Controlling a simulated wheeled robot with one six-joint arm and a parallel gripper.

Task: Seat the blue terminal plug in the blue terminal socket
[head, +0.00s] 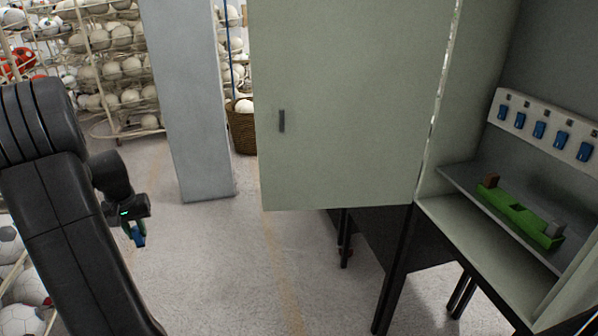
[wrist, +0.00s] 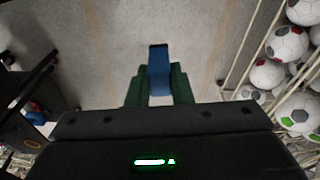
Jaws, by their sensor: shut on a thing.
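My gripper (head: 131,226) hangs over the floor at the left of the head view, well away from the cabinet. Its green fingers (wrist: 157,88) are shut on a blue plug (wrist: 159,62), which sticks out past the fingertips. The plug also shows small in the head view (head: 139,239). In the open cabinet at the right, a green block (head: 518,212) with a brown end and a grey end lies on a shelf. Above it, a pale strip (head: 517,124) carries several blue pieces (head: 540,130). I cannot make out which part is the blue terminal socket.
The pale green cabinet door (head: 345,100) stands open between my gripper and the cabinet interior. A grey pillar (head: 187,100) rises behind. Racks of balls (head: 120,70) stand at the left and back. The floor (head: 215,260) in the middle is clear.

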